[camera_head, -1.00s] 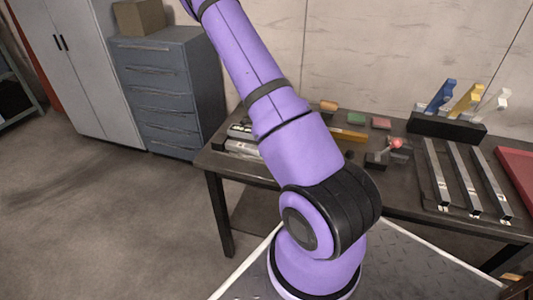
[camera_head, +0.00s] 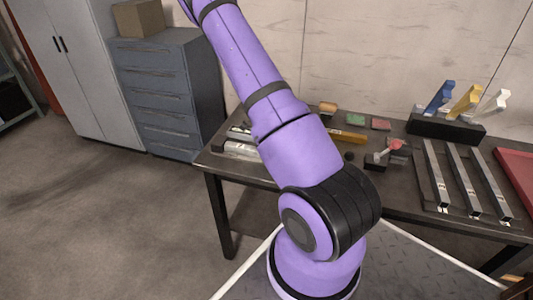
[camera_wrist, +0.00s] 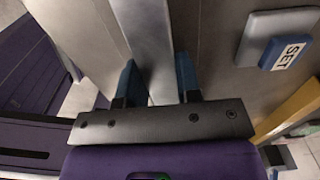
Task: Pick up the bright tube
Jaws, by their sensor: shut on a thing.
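In the wrist view my gripper (camera_wrist: 156,80) has its two blue fingers on either side of a pale grey, metallic tube-like piece (camera_wrist: 150,40). It is shut on this piece, which runs up out of the top of the picture. Its lower end is hidden behind the dark gripper body. I take it for the bright tube, though its ends do not show. In the head view my gripper is out of the picture. Pale tube-shaped pieces (camera_head: 240,149) lie at the table's left end, partly behind my arm.
The dark table (camera_head: 420,208) carries a red-topped device (camera_head: 397,146), several long metal bars (camera_head: 467,180) and a black holder (camera_head: 446,130) with coloured pieces. In the wrist view a blue SET block (camera_wrist: 286,53) and a yellow bar (camera_wrist: 292,112) are at right. Drawers (camera_head: 160,95) stand left.

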